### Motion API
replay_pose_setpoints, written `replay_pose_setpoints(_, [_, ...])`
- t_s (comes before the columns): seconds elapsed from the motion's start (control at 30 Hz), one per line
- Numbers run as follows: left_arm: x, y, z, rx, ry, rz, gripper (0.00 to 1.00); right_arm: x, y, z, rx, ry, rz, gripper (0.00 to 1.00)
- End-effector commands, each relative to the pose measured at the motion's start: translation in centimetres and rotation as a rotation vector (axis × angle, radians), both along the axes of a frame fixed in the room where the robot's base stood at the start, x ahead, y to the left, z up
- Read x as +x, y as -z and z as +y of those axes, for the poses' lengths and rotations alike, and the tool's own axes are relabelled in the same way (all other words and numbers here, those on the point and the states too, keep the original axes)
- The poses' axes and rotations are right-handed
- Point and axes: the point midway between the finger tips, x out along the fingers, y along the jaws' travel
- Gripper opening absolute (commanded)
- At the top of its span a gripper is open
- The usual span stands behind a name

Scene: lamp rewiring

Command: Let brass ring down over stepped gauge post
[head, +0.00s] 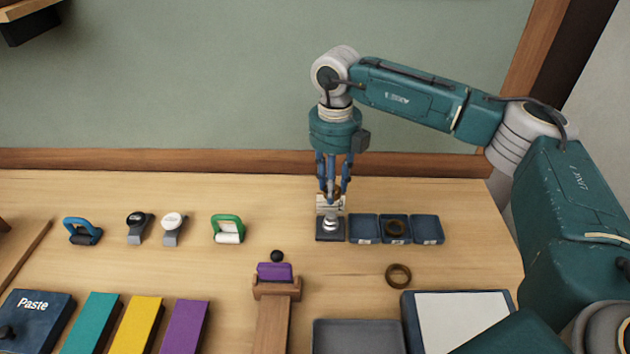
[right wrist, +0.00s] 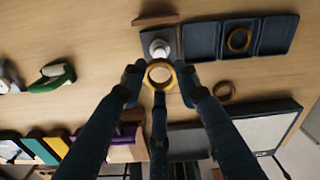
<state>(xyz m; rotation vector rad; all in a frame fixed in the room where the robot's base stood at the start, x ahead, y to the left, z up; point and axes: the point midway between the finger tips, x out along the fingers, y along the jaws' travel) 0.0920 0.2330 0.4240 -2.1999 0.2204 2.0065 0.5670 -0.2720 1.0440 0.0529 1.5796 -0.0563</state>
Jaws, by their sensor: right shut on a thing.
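My right gripper (head: 332,194) points down above the stepped gauge post (head: 330,223), a silvery post on a dark square base. The gripper is shut on a brass ring, seen clearly between the three fingers in the right wrist view (right wrist: 160,75). The ring is level or nearly so and looks above the post. In the wrist view the pale post top (right wrist: 159,48) shows just beyond the ring's far edge, not centred in its hole. The fingers partly hide the ring in the head view. My left gripper is not in view.
A dark three-compartment tray (head: 428,229) stands right of the post, with a ring (head: 396,228) in its middle compartment. Another ring (head: 398,275) lies on the table in front. A wooden stand with a purple block (head: 274,271) is front left. A small upright card stands behind the post.

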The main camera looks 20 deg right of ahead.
Motion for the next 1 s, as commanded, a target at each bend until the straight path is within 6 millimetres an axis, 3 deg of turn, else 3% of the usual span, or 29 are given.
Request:
replay_pose_setpoints(0.27, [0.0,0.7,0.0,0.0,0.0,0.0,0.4,0.0,1.3,-0.3,-0.002,-0.015,0.0,0.13])
replay_pose_setpoints(0.8, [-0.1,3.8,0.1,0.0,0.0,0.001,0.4,0.0,6.2,-0.3,-0.001,-0.013,0.0,0.13])
replay_pose_setpoints(1.0, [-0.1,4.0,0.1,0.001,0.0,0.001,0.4,0.0,6.6,-0.2,-0.001,-0.014,-0.001,0.13])
